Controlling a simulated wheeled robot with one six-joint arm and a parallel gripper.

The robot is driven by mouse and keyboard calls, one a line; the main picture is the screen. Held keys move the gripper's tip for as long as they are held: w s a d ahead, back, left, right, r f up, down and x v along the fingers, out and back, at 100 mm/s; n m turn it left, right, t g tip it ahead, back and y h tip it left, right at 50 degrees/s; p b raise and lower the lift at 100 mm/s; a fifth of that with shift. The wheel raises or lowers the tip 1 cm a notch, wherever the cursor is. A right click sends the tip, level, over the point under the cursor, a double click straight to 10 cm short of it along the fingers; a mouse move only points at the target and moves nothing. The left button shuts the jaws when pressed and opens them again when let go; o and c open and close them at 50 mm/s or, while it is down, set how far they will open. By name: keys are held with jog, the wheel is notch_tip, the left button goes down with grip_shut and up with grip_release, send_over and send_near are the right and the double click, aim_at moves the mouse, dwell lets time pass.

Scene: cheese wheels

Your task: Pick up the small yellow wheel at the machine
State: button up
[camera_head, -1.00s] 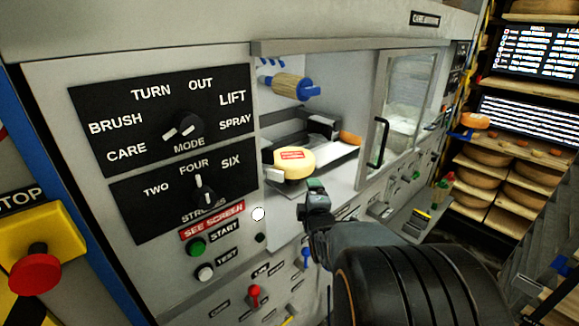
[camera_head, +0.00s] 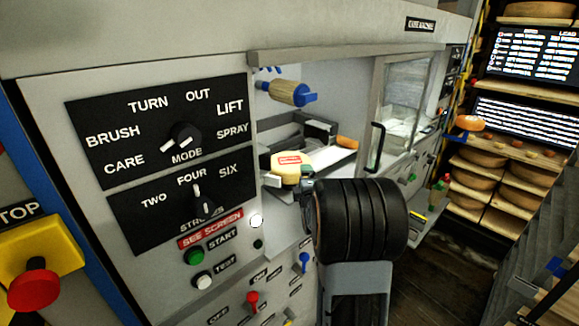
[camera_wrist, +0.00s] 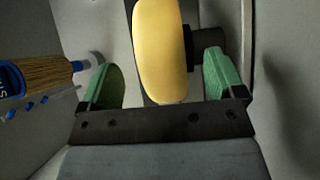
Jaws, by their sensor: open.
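The small yellow wheel (camera_head: 290,166), with a red label on top, sits in the machine's opening on a light tray. In the wrist view the yellow wheel (camera_wrist: 160,50) stands edge-on between the two green finger pads. My gripper (camera_wrist: 162,80) is open, with a gap showing on either side of the wheel. The wheel extends past the top edge of that view. In the head view my gripper (camera_head: 292,184) is at the near side of the wheel, partly hidden by my dark wrist.
A brush roller (camera_head: 287,93) with blue ends hangs above the wheel. A glass door (camera_head: 408,95) with a black handle stands to the right. An orange-ended part (camera_head: 347,143) lies behind the wheel. Control knobs and buttons cover the panel at left. Shelves of cheese (camera_head: 490,175) stand far right.

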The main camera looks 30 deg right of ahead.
jog(key=shift+p+x, duration=0.35)
jog(key=shift+x, duration=1.35)
jog(key=shift+a, duration=0.1)
jog(key=shift+c, duration=0.2)
jog(key=c, duration=1.5)
jog(key=shift+r, duration=0.2)
jog(key=shift+c, duration=0.4)
